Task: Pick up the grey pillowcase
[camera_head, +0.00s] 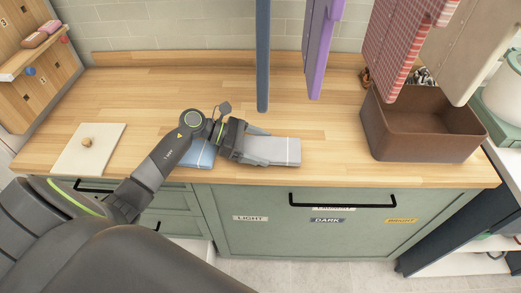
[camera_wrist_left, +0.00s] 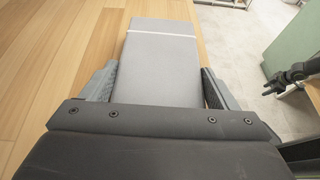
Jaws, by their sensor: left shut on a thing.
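The grey pillowcase (camera_head: 272,151) is a flat folded bundle with a pale stripe, at the front edge of the wooden counter. It also fills the middle of the left wrist view (camera_wrist_left: 160,70). My left gripper (camera_head: 252,145) is shut on its left end, with one finger along each long side. The bundle looks level and at or just above the counter; I cannot tell if it touches. A dark arm end, apparently my right gripper (camera_wrist_left: 272,88), shows small at the right of the left wrist view. Its fingers are too small to read.
A folded blue cloth (camera_head: 201,154) lies under my left wrist. A white board with a knob (camera_head: 88,148) lies at left. A brown bin (camera_head: 420,150) stands at right. Purple (camera_head: 319,50) and red checked (camera_head: 400,45) cloths hang above. Drawer labels read LIGHT, DARK and BRIGHT.

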